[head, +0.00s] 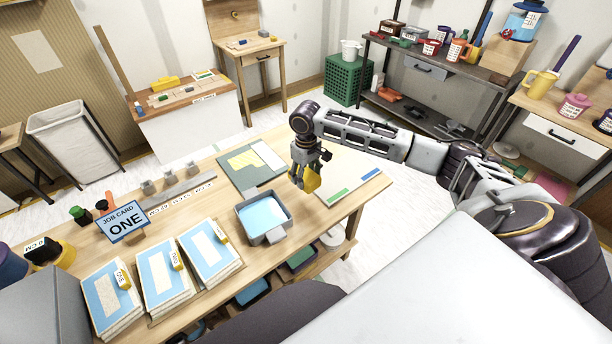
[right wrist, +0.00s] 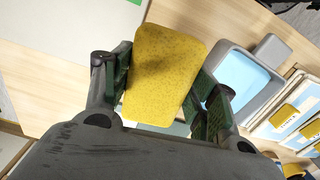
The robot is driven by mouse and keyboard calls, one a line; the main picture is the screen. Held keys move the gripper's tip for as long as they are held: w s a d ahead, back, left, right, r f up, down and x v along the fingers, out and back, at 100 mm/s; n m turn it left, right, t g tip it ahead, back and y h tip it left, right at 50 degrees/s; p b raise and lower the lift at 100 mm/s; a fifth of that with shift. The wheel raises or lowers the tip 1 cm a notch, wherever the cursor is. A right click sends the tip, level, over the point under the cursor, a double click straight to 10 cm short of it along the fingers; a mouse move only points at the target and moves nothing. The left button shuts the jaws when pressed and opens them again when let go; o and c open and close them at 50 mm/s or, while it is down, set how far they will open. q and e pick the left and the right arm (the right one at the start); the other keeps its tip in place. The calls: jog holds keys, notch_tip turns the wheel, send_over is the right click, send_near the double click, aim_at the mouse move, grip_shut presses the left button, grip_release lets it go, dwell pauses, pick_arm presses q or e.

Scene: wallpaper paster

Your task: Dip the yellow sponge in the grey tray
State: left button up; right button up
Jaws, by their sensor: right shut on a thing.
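The yellow sponge (head: 311,181) is held by my right gripper (head: 303,172) above the wooden table, to the right of the grey tray. In the right wrist view the sponge (right wrist: 165,75) lies between the two dark fingers of my right gripper (right wrist: 160,92), tilted. The grey tray (head: 287,228) holds a light blue layer and stands on the table, apart from the sponge. It also shows in the right wrist view (right wrist: 225,50), right of the sponge. My left gripper is not in view.
A green mat (head: 240,178) with yellow and white sheets lies behind the tray. A white board (head: 358,178) with green and blue strips lies on the right. Sheet stacks (head: 168,285) and a blue job card (head: 123,222) stand left of the tray.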

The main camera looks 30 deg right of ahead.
jog(key=o, duration=0.4)
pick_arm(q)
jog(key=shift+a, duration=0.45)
pick_arm(e)
jog(key=c, duration=0.5)
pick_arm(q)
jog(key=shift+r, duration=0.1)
pick_arm(e)
jog(key=shift+s, duration=0.1)
